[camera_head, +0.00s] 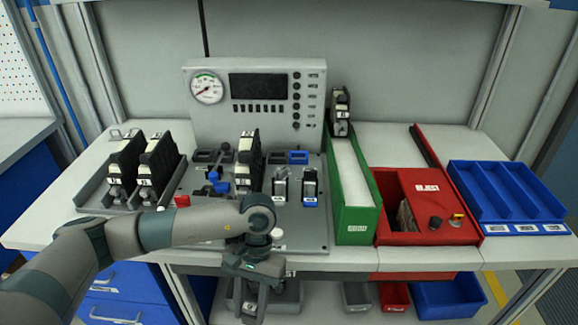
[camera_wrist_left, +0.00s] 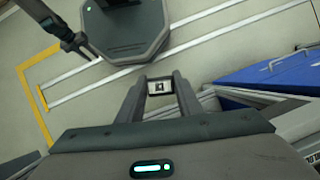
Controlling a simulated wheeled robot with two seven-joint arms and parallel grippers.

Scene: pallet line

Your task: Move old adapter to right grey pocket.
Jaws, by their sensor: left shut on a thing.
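My left gripper (camera_head: 250,298) is in front of the bench's front edge in the head view, pointing down. It is shut on a small piece, apparently the old adapter (camera_wrist_left: 160,87), whose pale face with a dark square mark shows between the fingertips (camera_wrist_left: 160,88) in the wrist view. The rest of the piece is hidden. On the fixture board (camera_head: 305,230), small grey and blue pockets (camera_head: 297,157) lie behind two upright small units (camera_head: 280,184). I cannot tell which is the right grey pocket.
Black modules stand in a grey tray (camera_head: 92,199) at left and on the board. A green chute (camera_head: 357,225), a red reject box (camera_head: 425,205) and a blue divided tray (camera_head: 505,195) are at right. Several bins (camera_head: 357,296) sit on the lower shelf.

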